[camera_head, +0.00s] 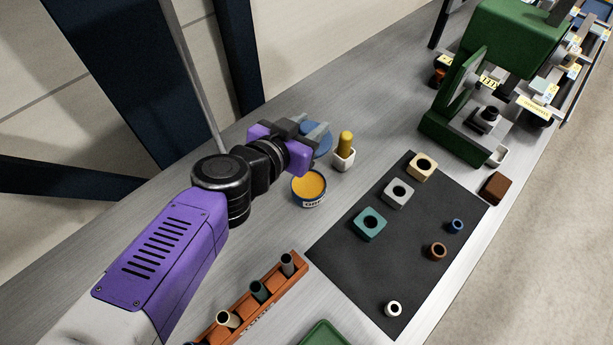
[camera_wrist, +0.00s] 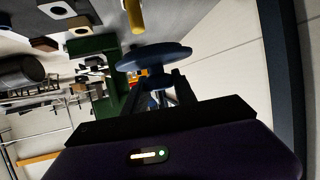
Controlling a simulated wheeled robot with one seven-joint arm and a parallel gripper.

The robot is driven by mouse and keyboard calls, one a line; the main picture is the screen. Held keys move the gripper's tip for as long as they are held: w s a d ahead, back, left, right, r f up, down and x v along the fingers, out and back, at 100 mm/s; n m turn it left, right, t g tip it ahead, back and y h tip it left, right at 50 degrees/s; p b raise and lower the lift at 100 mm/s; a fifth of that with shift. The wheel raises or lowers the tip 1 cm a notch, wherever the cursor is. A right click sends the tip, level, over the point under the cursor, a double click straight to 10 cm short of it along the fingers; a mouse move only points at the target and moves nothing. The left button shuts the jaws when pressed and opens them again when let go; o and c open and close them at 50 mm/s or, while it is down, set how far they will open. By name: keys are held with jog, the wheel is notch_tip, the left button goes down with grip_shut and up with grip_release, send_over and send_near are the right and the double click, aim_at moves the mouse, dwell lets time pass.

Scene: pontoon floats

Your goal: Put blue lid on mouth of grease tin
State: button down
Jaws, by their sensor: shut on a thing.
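The blue lid (camera_head: 318,143) is a round disc at the end of my gripper (camera_head: 309,132), partly hidden by the fingers in the head view. In the wrist view the lid (camera_wrist: 153,57) is held out ahead of the fingers (camera_wrist: 160,88), which are shut on its underside stem or knob. The grease tin (camera_head: 309,188) stands open on the bench, just below my gripper in the head view, with yellow-orange grease at its mouth. The lid is apart from the tin, beyond it and slightly to its right.
A black mat (camera_head: 390,260) bears square blocks and small rings. An orange rack (camera_head: 262,300) with tubes is nearer. A green machine (camera_head: 465,100) stands at the back right.

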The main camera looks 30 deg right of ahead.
notch_tip(320, 180, down, 12)
jog(key=shift+d+f+b, duration=0.1)
jog(key=shift+b, duration=1.1)
jog(key=shift+f, duration=2.35)
jog(key=shift+f, duration=0.1)
jog(key=c, duration=1)
grip_release()
jog(key=b+v, duration=0.2)
jog(key=v, duration=1)
